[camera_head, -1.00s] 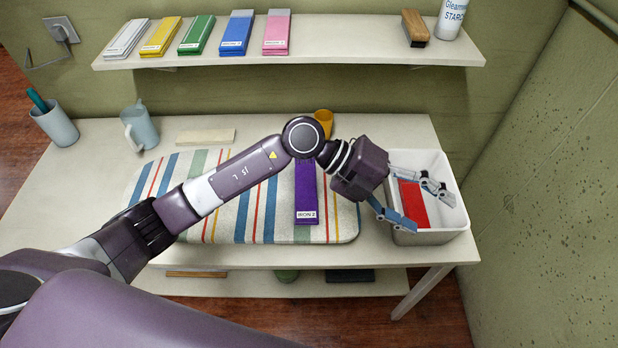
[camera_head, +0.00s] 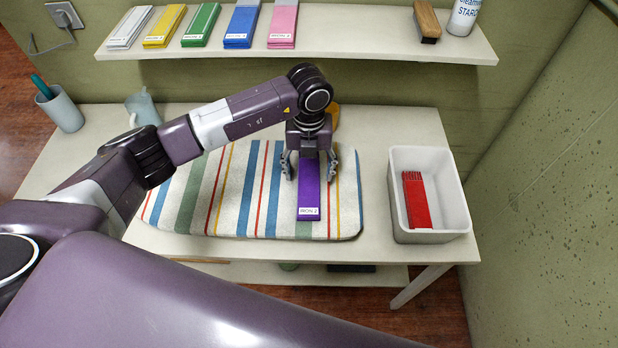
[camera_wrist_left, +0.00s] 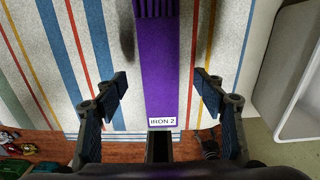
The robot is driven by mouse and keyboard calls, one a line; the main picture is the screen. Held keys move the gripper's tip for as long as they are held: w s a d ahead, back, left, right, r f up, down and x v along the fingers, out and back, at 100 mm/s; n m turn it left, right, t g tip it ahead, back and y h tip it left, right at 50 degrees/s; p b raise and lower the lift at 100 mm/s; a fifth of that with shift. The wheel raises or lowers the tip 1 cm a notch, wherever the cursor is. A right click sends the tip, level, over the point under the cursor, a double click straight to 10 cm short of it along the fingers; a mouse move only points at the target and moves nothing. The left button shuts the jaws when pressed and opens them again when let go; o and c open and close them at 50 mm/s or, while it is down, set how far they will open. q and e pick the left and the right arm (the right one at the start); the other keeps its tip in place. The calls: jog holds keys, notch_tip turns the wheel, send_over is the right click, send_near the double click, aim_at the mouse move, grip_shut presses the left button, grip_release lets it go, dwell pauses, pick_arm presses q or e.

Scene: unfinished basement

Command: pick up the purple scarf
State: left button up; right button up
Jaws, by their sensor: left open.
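The purple scarf (camera_head: 309,197) is a long folded strip with a white "IRON 2" label at its near end. It lies on the striped ironing mat (camera_head: 200,200) on the table. My left gripper (camera_head: 309,172) is above the scarf's far part, pointing down, with one finger on each side of it. In the left wrist view the scarf (camera_wrist_left: 162,75) runs between the two open fingers (camera_wrist_left: 160,95), which are apart from it. The gripper and wrist hide the scarf's far end in the head view. My right gripper is not in view.
A white bin (camera_head: 455,190) holding a red folded scarf (camera_head: 416,200) stands right of the mat. A shelf (camera_head: 350,44) above carries several folded scarves, a brush (camera_head: 427,22) and a starch can (camera_head: 466,16). A cup (camera_head: 60,110) and a mug (camera_head: 143,108) stand at left.

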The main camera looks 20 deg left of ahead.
aim_at(309, 180)
pick_arm(q)
jog(key=shift+f+p, duration=0.35)
jog(key=shift+f, duration=1.15)
jog(key=shift+c, duration=0.2)
jog(key=c, duration=1.3)
